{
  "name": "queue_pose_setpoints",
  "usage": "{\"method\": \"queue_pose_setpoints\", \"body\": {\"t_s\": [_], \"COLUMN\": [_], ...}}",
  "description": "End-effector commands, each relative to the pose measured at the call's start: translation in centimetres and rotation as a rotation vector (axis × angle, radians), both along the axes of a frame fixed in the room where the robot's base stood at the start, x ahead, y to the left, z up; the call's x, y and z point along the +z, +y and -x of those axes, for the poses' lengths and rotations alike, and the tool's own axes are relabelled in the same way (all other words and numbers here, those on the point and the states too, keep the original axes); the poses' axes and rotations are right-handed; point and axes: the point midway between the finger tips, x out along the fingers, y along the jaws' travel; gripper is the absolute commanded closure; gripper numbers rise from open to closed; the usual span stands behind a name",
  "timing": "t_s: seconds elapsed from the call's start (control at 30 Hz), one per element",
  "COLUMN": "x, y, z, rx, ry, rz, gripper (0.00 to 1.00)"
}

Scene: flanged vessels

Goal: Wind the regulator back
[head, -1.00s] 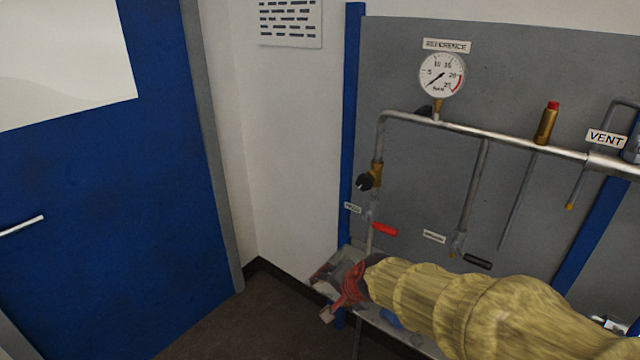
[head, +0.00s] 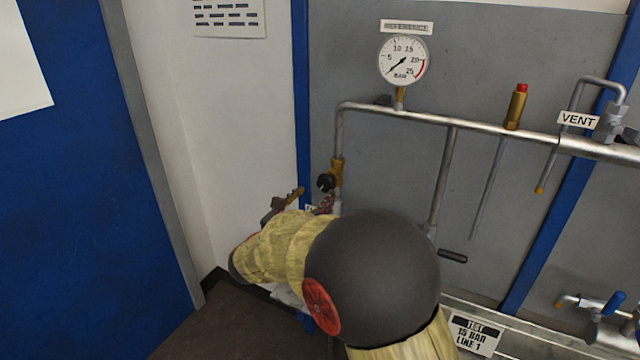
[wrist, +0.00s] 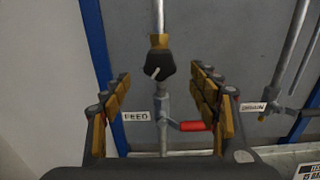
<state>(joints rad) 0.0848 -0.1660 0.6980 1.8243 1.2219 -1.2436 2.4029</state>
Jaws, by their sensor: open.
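The regulator is a brass body with a black knob (head: 326,182) on the vertical pipe at the left of the panel. In the wrist view the black knob (wrist: 155,67) shows between my fingers and beyond them, with a pale mark on its face. My gripper (head: 297,198) is open and empty, just left of and below the knob in the head view; it also shows in the wrist view (wrist: 160,95). No contact with the knob shows. The round gauge (head: 403,60) above has its needle pointing to the lower left, at the low end.
Below the knob are a FEED label (wrist: 136,117) and a red valve lever (wrist: 192,126). A DRAIN label (wrist: 252,107) is to the right. The horizontal pipe (head: 470,124) carries a red-capped brass fitting (head: 516,107). My arm covers the lower panel in the head view.

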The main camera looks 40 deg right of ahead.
Motion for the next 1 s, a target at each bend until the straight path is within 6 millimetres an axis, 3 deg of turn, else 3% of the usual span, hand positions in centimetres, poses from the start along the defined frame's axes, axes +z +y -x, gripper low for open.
{"method": "queue_pose_setpoints", "body": {"t_s": [0.6,1.0], "x": [-0.1,0.0], "y": [-6.7,-7.1], "z": [-2.8,-3.0], "rx": [0.002,0.004], "ry": [-0.012,-0.01], "rz": [-0.006,-0.006], "gripper": [0.39,0.42]}}
